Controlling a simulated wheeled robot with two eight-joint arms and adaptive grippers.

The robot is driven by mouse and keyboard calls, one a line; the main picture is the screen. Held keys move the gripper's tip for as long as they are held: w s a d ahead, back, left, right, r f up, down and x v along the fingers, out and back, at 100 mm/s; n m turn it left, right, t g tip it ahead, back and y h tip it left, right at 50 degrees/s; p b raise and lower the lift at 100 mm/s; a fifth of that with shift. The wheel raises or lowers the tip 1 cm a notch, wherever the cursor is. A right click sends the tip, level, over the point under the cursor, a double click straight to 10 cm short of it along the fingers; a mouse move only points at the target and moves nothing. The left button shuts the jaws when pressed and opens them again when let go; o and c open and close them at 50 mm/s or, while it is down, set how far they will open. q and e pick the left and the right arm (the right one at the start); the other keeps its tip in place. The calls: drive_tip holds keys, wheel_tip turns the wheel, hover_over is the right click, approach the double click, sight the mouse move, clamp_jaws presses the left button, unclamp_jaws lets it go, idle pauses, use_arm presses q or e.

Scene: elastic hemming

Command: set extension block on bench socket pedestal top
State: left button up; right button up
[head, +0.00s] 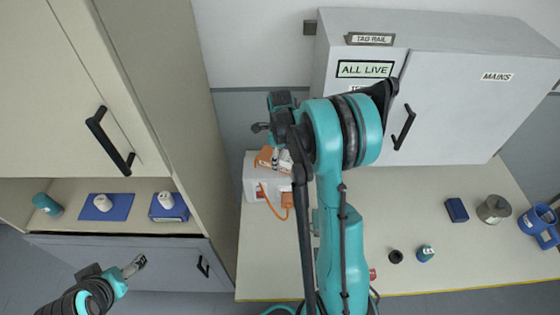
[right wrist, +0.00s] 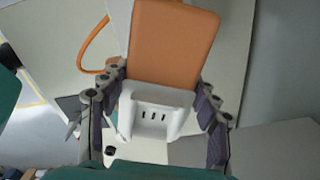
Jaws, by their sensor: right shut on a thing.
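The extension block is orange with a white slotted socket end (right wrist: 158,112), and an orange cord runs from it. In the right wrist view its orange body (right wrist: 172,45) fills the upper middle. My right gripper (right wrist: 158,118) is shut on the white end, one finger on each side. In the head view the right gripper (head: 277,150) is at the bench's back left, and the block (head: 264,157) is partly hidden by it. The white pedestal (head: 250,184) stands directly below; I cannot tell whether the block touches its top. My left gripper (head: 134,265) is at lower left, away from everything; its jaw state is unclear.
A grey cabinet (head: 450,100) labelled ALL LIVE and MAINS stands behind the bench (head: 330,285). Blue and dark items, including a blue mug (head: 538,222), sit at the bench's right. A tall beige cupboard (head: 165,60) stands at left, with small items on its shelf.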

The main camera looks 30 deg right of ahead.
drive_tip(key=shift+f, duration=0.7)
drive_tip(key=shift+f, duration=0.1)
drive_tip(key=o, duration=1.3)
